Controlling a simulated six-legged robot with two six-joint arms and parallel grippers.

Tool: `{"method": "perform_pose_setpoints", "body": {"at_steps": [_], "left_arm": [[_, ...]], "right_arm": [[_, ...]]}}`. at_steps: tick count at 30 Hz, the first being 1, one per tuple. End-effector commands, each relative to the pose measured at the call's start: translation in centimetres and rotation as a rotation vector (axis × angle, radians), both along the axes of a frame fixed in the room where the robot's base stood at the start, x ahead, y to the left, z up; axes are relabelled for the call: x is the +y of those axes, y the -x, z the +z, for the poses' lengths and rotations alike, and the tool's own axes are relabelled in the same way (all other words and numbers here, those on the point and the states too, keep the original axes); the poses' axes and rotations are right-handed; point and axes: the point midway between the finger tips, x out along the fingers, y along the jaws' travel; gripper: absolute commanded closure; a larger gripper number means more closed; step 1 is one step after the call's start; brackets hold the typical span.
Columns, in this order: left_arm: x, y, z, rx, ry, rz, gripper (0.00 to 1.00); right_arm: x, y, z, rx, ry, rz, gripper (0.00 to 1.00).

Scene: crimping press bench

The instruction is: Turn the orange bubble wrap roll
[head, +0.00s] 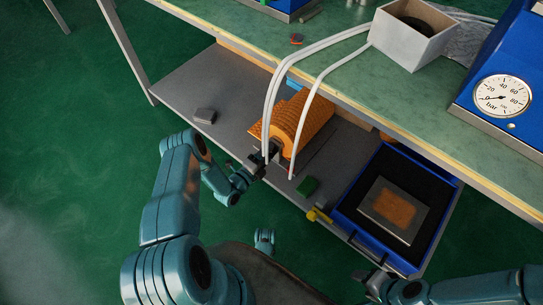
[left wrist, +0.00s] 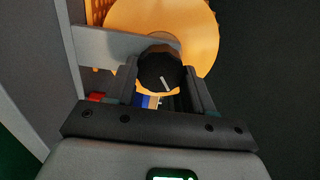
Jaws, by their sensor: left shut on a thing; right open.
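The orange bubble wrap roll (head: 301,119) lies on the lower shelf under the bench, its near end toward me. In the left wrist view its round orange end (left wrist: 200,30) fills the top, with a black knob (left wrist: 160,70) bearing a white mark in front of it. My left gripper (head: 262,158) is at the near end of the roll. In the left wrist view its two fingers (left wrist: 160,88) are on either side of the knob and shut on it. My right gripper (head: 376,283) is low at the right, apart from the roll, and open.
White hoses (head: 273,92) hang from the bench top in front of the roll. A blue tray (head: 348,205) holding a metal plate stands right on the lower shelf (head: 180,85). A green block (head: 307,186), a yellow item (head: 318,215) and a grey block (head: 205,116) lie nearby. The shelf's left part is mostly clear.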

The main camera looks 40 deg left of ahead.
Motion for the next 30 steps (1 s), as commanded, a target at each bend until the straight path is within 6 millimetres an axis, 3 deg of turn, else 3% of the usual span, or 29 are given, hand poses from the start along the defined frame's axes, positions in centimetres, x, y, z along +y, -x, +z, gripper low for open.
{"method": "perform_pose_setpoints", "body": {"at_steps": [8,21,30], "left_arm": [[0.4,0.1,-0.1,-0.004,-0.101,-0.009,1.0],[0.5,0.1,-0.1,-0.032,-0.456,-0.01,1.0],[0.4,0.1,-0.2,-0.044,-0.6,-0.008,1.0]], "right_arm": [[0.0,0.1,0.3,0.002,0.0,0.002,0.42],[0.3,0.3,1.5,0.005,-0.002,0.012,0.42],[0.4,0.4,1.9,0.007,-0.004,0.017,0.42]]}}
